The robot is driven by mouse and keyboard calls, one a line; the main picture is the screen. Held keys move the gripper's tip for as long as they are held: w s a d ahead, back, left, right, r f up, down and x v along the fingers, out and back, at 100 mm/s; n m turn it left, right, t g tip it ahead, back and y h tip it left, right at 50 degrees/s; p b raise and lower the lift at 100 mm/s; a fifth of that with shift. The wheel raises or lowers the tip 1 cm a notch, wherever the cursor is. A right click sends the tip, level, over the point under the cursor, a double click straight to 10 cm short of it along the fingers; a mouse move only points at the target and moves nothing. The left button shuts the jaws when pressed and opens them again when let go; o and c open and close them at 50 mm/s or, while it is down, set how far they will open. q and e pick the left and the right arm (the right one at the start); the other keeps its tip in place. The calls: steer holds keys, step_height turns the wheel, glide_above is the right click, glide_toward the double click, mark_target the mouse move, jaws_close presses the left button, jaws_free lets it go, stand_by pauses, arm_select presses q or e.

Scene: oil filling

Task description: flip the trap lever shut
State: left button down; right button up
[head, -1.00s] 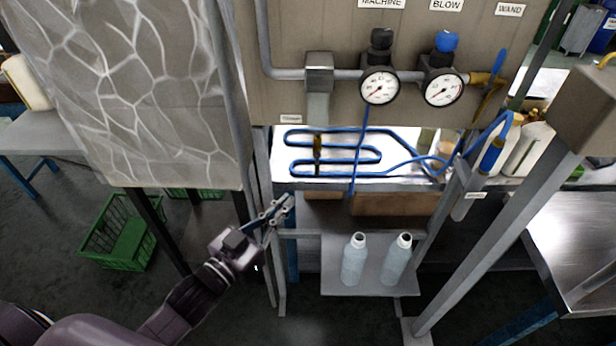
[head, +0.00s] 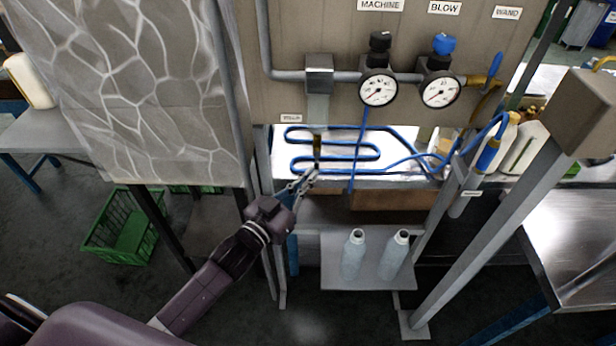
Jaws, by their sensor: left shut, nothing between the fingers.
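The trap drain (head: 318,110) hangs under the grey block on the panel's pipe, beside a small label. A small brass and dark piece (head: 317,148), which looks like the trap valve and its lever, points down below it. Its exact lever angle is too small to tell. My left gripper (head: 307,178) comes up from the lower left, its fingers shut and empty. The fingertips are just below the brass piece; I cannot tell if they touch it. My right gripper is not in view.
Two pressure gauges (head: 379,90) sit to the right on the panel. A coiled blue hose (head: 335,145) runs behind the brass piece. Two pale bottles (head: 354,254) stand on a small shelf (head: 368,283) below. A grey post (head: 495,235) slants up at the right.

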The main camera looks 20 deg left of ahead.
arm_select(q)
steer(key=shift+d+f+n+t+b, duration=0.2)
steer(key=shift+n+t+b, duration=0.3)
steer(key=shift+n+b, duration=0.25)
